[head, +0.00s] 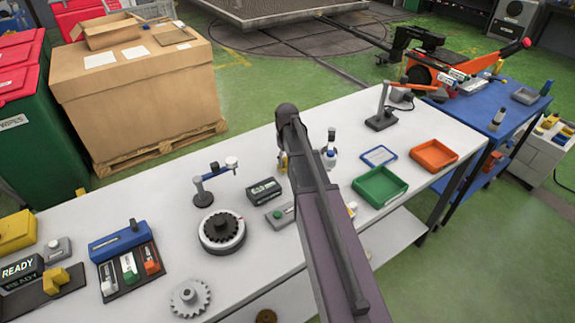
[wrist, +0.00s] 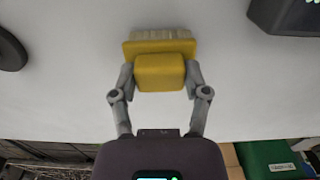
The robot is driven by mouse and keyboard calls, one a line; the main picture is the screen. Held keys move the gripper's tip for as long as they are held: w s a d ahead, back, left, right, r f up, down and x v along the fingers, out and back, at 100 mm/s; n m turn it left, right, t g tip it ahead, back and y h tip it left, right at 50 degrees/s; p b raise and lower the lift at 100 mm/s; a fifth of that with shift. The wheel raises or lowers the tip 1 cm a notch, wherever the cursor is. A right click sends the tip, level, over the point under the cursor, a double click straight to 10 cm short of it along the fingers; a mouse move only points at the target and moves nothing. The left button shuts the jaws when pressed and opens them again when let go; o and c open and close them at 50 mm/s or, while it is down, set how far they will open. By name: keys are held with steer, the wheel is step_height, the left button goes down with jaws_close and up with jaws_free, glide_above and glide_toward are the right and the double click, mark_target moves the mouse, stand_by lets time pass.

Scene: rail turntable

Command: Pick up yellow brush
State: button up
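The yellow brush (wrist: 160,70) shows in the wrist view, with a block handle and a strip of pale bristles at its far side. My gripper (wrist: 160,78) has one finger against each side of the handle, and it looks shut on it. White table surface lies behind the brush; I cannot tell whether the brush touches it. In the head view my arm hides most of the gripper and brush. A small yellow patch beside the arm may be part of the brush.
The white table (head: 95,215) holds a green tray (head: 380,187), an orange tray (head: 433,154), a black round gear fixture (head: 222,231), a small stand (head: 203,197) and a lamp-like arm (head: 381,120). A blue table (head: 475,108) stands at right.

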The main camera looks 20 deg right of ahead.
steer(key=shift+c, duration=1.2)
steer(key=shift+r, duration=0.2)
step_height(320, 180, up, 4)
steer(key=p, duration=0.4)
steer(key=shift+f, duration=0.1)
steer(key=s+a+p, duration=0.1)
steer(key=s+a, duration=0.2)
steer(key=s, duration=1.2)
steer(key=shift+s+a+r, duration=0.3)
steer(key=shift+a+r, duration=0.1)
steer(key=o, duration=0.5)
steer(key=shift+c, duration=0.2)
steer(key=c, duration=0.3)
